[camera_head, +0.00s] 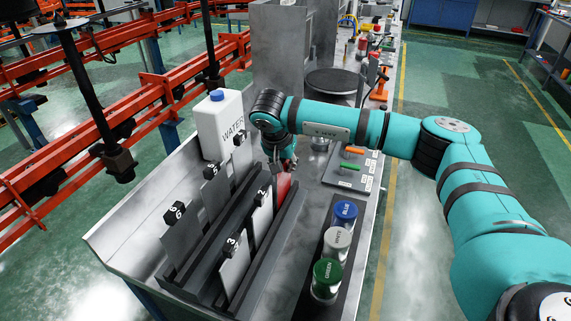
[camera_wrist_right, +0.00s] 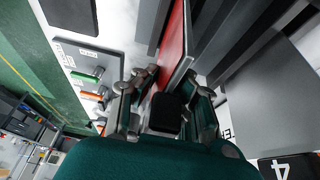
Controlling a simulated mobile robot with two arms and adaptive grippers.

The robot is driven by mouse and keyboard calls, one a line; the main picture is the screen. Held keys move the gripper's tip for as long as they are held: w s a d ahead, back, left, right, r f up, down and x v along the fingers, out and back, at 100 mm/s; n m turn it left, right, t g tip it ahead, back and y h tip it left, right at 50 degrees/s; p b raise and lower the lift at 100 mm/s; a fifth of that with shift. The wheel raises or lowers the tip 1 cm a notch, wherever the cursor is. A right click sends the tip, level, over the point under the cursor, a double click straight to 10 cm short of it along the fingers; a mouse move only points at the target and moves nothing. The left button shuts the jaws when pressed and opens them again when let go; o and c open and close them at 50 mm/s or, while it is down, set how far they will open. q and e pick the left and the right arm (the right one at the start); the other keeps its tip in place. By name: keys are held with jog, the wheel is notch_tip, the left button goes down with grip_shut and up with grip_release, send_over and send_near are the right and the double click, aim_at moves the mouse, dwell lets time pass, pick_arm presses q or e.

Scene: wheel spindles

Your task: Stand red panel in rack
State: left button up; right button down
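The red panel (camera_head: 283,190) stands at the far end of the near row of the dark grey rack (camera_head: 269,245), under my right gripper (camera_head: 284,164). In the right wrist view its red face (camera_wrist_right: 175,42) runs up from between the fingertips of my right gripper (camera_wrist_right: 171,76). The fingers converge on both sides of the panel and appear shut on it. A black block (camera_wrist_right: 166,112) sits between the fingers at the panel's near end. The panel's lower edge is hidden, so I cannot tell whether it is seated in a slot. My left gripper is not in view.
Grey panels with numbered black blocks, such as 3 (camera_head: 232,246) and 6 (camera_head: 174,213), stand in the rack. A white water jug (camera_head: 218,125) is behind it. Lidded jars (camera_head: 327,275) stand on a dark strip to the right. A grey tool board (camera_head: 350,170) lies beyond.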

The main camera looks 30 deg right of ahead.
jog(key=shift+f+b, duration=0.5)
jog(key=shift+f, duration=0.3)
jog(key=c, duration=1.4)
grip_release()
jog(key=shift+r, duration=0.1)
jog(key=v, duration=1.2)
jog(key=shift+s, duration=0.1)
